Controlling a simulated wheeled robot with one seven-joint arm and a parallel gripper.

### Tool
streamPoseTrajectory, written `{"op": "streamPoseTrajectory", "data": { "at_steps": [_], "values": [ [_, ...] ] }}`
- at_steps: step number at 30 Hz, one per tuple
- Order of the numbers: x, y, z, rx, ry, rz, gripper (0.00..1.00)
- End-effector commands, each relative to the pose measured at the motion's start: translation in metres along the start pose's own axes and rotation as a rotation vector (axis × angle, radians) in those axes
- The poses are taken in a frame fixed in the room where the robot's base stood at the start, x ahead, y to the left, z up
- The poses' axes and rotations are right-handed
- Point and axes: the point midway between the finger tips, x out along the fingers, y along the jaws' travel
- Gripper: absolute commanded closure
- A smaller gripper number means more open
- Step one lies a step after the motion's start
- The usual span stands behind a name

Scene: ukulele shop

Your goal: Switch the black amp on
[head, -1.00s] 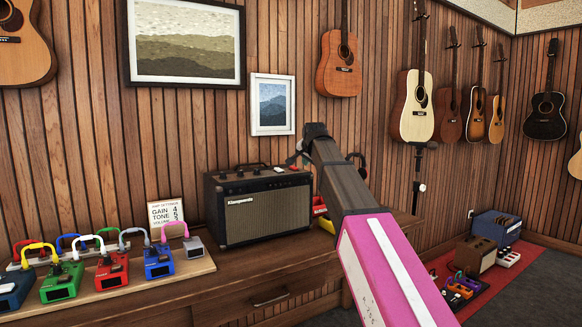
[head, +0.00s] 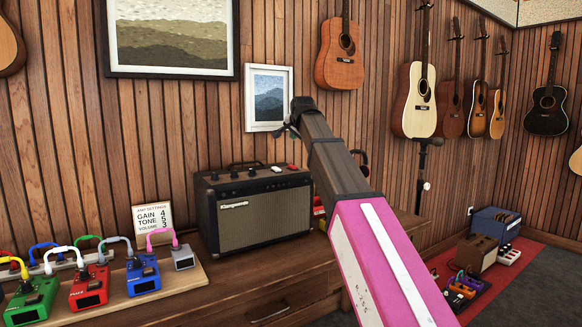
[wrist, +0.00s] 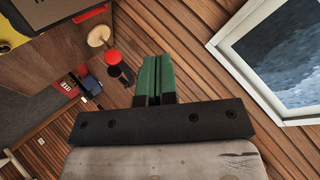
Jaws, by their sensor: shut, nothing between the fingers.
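The black amp (head: 255,206) stands on the wooden cabinet, its grille facing the front right. Dark knobs, a pale switch and a red switch (head: 291,166) show along its top panel; the switch position is too small to tell. My gripper (head: 287,130) is above and behind the amp's right end, near the wall and apart from the amp. In the wrist view its green fingers (wrist: 154,78) are together with nothing between them. The amp cannot be made out for sure in the wrist view.
A settings card (head: 153,220) and a pedalboard (head: 170,285) with coloured pedals are left of the amp. A small framed picture (head: 269,98) hangs behind my gripper. Red and yellow items sit partly hidden behind my arm. A microphone stand (head: 425,165) is at the right.

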Motion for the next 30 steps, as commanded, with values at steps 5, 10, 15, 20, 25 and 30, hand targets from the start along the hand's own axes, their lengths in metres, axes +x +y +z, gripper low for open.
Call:
{"op": "streamPoseTrajectory", "data": {
  "at_steps": [5, 10, 15, 20, 25, 30],
  "values": [
    [0.007, 0.006, 0.005, 0.000, 0.000, 0.000, 1.00],
    [0.019, 0.015, 0.015, 0.000, -0.001, 0.002, 1.00],
    [0.034, 0.026, 0.026, 0.000, -0.001, 0.002, 1.00],
    [0.048, 0.036, 0.036, 0.000, -0.001, 0.001, 1.00],
    [0.058, 0.043, 0.043, 0.000, -0.001, 0.001, 1.00],
    [0.060, 0.044, 0.044, 0.000, 0.000, 0.000, 1.00]
  ]
}}
